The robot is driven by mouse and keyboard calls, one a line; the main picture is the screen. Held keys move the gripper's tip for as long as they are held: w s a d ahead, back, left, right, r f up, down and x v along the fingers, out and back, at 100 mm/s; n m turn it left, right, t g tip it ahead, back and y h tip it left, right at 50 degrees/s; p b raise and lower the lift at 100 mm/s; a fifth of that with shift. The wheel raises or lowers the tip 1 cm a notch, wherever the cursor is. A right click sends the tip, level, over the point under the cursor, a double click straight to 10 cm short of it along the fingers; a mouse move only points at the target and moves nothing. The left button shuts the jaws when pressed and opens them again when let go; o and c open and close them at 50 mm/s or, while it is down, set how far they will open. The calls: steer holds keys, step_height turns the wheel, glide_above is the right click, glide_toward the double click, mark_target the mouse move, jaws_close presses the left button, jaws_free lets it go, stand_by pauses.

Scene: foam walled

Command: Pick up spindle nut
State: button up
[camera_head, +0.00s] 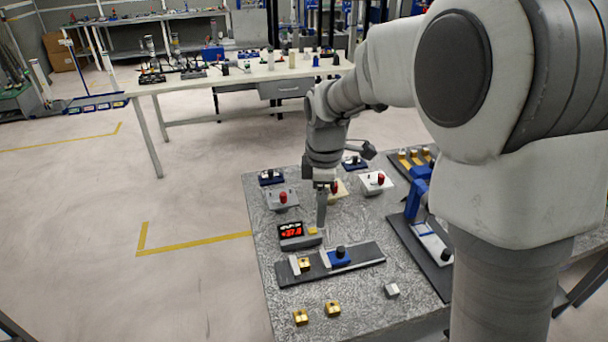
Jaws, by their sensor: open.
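My gripper (321,212) points down over the speckled grey table (300,290), just behind and right of the display box with red digits. Its fingers are small here and show no part held. Two brass-coloured blocks (301,317) (333,308) lie apart at the table's front, closer to the camera than my gripper. A third brass-coloured piece (304,264) sits on a dark rail fixture (362,257). A small silver block (392,290) lies alone to the right. I cannot tell for certain which of these is the spindle nut.
The display box (298,236) stands below my gripper. Boxes with red knobs (282,198) (374,182) stand around it. A blue clamp fixture (418,200) stands at the right, partly behind my arm. Open floor (190,250) lies left; a long bench (240,75) is behind.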

step_height(320, 180, down, 5)
steer(key=w+a+n, duration=0.3)
steer(key=p, duration=0.1)
glide_above(305, 262)
steer(key=shift+g, duration=0.4)
steer(key=f, duration=1.1)
steer(key=shift+s+d+f, duration=0.15)
steer(key=shift+d+f, duration=0.1)
steer(key=shift+f, duration=0.1)
steer(key=shift+a+f+p, duration=0.2)
steer(key=shift+f+p, duration=0.55)
steer(key=shift+f, duration=2.1)
jaws_close()
